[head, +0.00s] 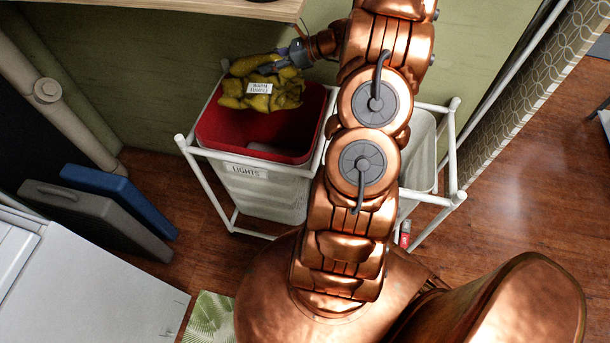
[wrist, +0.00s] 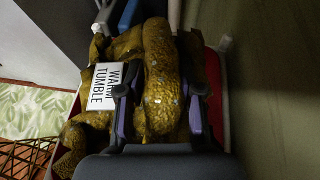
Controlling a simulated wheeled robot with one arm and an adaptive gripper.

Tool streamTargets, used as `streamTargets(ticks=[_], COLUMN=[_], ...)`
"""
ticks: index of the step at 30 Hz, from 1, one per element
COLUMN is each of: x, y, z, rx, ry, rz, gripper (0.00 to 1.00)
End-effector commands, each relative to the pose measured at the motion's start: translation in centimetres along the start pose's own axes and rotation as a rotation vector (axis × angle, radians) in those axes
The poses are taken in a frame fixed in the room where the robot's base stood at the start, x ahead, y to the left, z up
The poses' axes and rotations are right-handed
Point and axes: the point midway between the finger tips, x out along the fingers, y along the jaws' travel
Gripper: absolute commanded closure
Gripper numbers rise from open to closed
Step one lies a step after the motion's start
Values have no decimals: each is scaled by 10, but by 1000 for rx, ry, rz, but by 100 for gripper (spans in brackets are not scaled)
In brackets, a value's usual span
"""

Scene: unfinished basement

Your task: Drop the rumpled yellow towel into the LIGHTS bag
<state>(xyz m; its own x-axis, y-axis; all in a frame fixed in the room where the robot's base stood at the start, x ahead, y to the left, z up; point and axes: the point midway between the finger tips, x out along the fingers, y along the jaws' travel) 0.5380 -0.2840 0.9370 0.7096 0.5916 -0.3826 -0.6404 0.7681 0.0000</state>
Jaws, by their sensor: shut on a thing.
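The rumpled yellow towel (head: 262,88) hangs from my gripper (head: 301,54) above the back of the LIGHTS bag. It carries a white tag. In the wrist view, the towel (wrist: 162,78) is bunched between my gripper's fingers (wrist: 160,100), and the tag reads WARM TUMBLE. The LIGHTS bag (head: 268,190) is a pale bag with a red inside, in a white frame, with a LIGHTS label on its front. The towel covers part of the back rim in the head view, so I cannot tell whether it touches the bag.
A second pale bag (head: 418,150) in the white frame (head: 455,150) is mostly hidden behind my arm. A wooden shelf edge (head: 240,8) is at the top. Grey and blue cases (head: 120,198) lean at the left, near a white appliance (head: 90,290).

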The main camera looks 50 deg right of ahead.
Motion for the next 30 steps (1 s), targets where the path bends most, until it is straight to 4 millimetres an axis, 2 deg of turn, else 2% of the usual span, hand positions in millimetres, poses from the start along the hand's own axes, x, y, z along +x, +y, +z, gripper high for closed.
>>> streamTargets(ticks=[9, 15, 29, 30], x=[13, 20, 22, 22], y=[0, 0, 0, 0], z=[-33, -48, -53, -53], rx=[1, 1, 0, 0], ry=[1, 1, 0, 0], rz=[0, -1, -1, 0], gripper=[100, 100, 100, 62])
